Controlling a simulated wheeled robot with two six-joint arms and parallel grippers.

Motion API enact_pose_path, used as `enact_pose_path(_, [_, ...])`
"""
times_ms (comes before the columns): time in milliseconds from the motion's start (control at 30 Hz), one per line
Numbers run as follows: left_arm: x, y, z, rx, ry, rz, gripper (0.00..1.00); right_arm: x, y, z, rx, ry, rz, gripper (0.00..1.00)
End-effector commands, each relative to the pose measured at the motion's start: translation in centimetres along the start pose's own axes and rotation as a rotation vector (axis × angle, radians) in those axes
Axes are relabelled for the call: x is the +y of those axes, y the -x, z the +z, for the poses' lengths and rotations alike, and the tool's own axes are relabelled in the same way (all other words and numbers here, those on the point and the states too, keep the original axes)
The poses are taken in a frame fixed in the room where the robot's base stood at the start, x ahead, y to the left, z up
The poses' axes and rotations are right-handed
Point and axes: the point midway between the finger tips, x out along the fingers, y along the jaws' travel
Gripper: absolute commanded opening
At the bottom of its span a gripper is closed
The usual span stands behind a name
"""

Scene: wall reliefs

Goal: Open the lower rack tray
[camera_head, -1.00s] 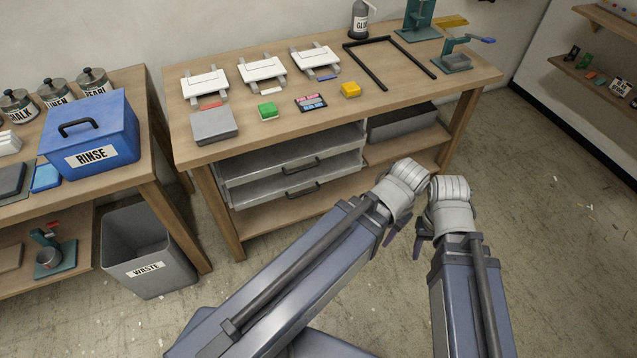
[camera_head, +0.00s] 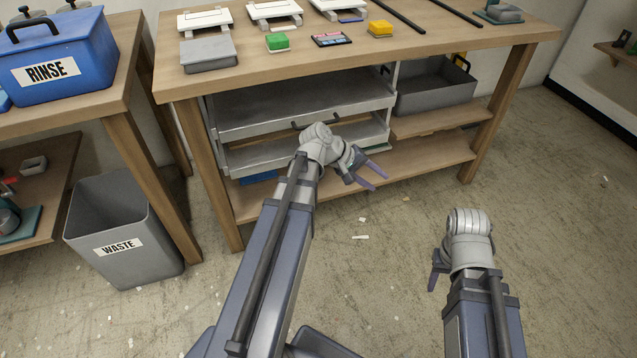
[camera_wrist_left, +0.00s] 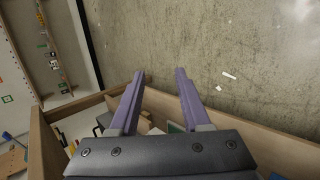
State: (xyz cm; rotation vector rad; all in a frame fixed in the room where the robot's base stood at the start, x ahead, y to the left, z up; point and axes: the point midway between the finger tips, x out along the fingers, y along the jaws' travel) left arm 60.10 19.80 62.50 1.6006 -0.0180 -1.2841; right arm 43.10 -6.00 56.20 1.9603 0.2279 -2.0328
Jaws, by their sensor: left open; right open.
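The lower rack tray (camera_head: 250,158) is a light grey metal tray under the workbench, below a similar upper tray (camera_head: 255,115). The upper tray's dark handle (camera_head: 330,117) shows partly above my left wrist. The lower tray's handle is hidden behind my left arm. My left gripper (camera_head: 378,181) is open and empty, in front of the lower tray's right part, its fingers pointing right and down. Its two purple fingers also show apart in the left wrist view (camera_wrist_left: 159,74). My right gripper (camera_head: 436,272) is low at the right, over the floor, partly hidden by its wrist.
A grey bin (camera_head: 435,88) stands on the shelf right of the trays. The wooden workbench top (camera_head: 330,62) overhangs them. A waste bin (camera_head: 130,225) stands at the left, beside the table with the blue RINSE box (camera_head: 60,60). The floor before the bench is open.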

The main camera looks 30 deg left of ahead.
Motion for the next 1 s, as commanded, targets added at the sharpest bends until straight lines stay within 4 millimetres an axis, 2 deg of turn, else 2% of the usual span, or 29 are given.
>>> enact_pose_path(33, [-2.7,-1.5,-2.5,0.028,0.058,0.051,0.47,-0.4,-3.9,-0.2,0.000,0.000,0.000,0.50])
enact_pose_path(267, [-8.4,-1.0,-10.6,0.129,0.307,0.297,0.47,-1.2,-12.2,-0.7,0.002,0.000,0.001,0.50])
enact_pose_path(400, [-12.3,0.4,-15.1,0.185,0.441,0.444,0.47,-1.6,-16.7,-0.9,0.003,0.000,0.001,0.50])
enact_pose_path(500, [-14.7,1.6,-17.6,0.217,0.517,0.535,0.47,-1.9,-19.2,-1.1,0.003,0.000,0.001,0.50])
enact_pose_path(700, [-17.9,3.8,-20.6,0.257,0.615,0.660,0.47,-2.1,-22.2,-1.2,0.004,0.000,0.002,0.50])
enact_pose_path(833, [-18.6,4.6,-21.4,0.268,0.641,0.695,0.47,-2.2,-22.7,-1.3,0.004,0.000,0.002,0.50])
enact_pose_path(1000, [-18.6,4.9,-21.5,0.270,0.647,0.704,0.47,-2.2,-22.7,-1.3,0.004,0.000,0.002,0.50])
